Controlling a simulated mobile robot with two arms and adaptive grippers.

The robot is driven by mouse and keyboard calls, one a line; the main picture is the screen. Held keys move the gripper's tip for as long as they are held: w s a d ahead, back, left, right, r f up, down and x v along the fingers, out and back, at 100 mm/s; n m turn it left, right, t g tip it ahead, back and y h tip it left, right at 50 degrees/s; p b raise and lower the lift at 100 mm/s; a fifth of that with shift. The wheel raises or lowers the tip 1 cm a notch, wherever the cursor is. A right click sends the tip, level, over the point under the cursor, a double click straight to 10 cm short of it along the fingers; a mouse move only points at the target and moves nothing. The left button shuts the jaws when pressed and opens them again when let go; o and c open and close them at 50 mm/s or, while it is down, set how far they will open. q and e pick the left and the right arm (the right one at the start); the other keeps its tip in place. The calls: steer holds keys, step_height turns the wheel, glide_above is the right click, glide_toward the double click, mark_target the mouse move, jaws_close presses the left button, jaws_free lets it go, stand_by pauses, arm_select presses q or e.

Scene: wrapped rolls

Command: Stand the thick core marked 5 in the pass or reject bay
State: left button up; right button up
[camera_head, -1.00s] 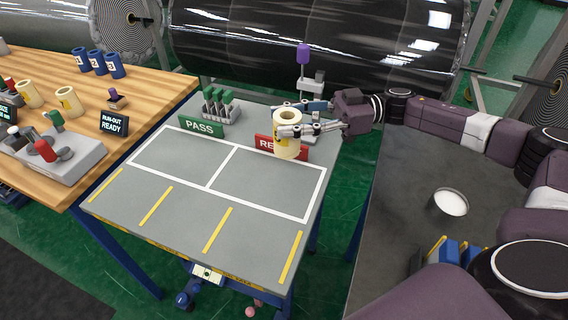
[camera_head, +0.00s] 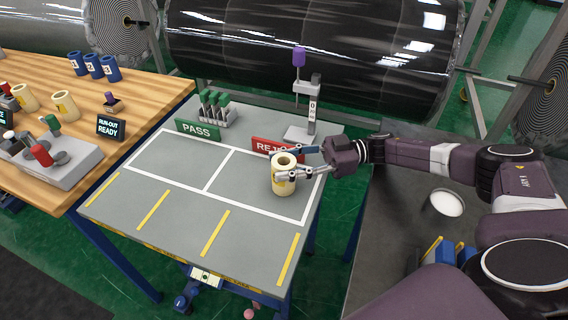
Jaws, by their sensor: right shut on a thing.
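My right gripper (camera_head: 308,164) is shut on a thick cream core (camera_head: 284,180) and holds it upright over the right-hand bay, the reject bay (camera_head: 245,190). The core has a yellow patch on its side; its number is not legible. I cannot tell whether its base touches the grey surface. The red reject sign (camera_head: 275,148) stands behind it, partly hidden by the core and gripper. The left-hand bay, the pass bay (camera_head: 180,160), is empty, with the green PASS sign (camera_head: 198,130) behind it. My left gripper is not in view.
A grey stand with a purple knob (camera_head: 300,128) and a rack of green-topped tools (camera_head: 214,108) stand behind the bays. The wooden table (camera_head: 130,85) at left holds blue cores (camera_head: 93,65), cream cores (camera_head: 64,105) and a run-out display (camera_head: 111,127). The front of the inspection table is clear.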

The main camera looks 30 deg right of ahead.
steer(key=shift+f, duration=0.2)
steer(key=o, duration=1.4)
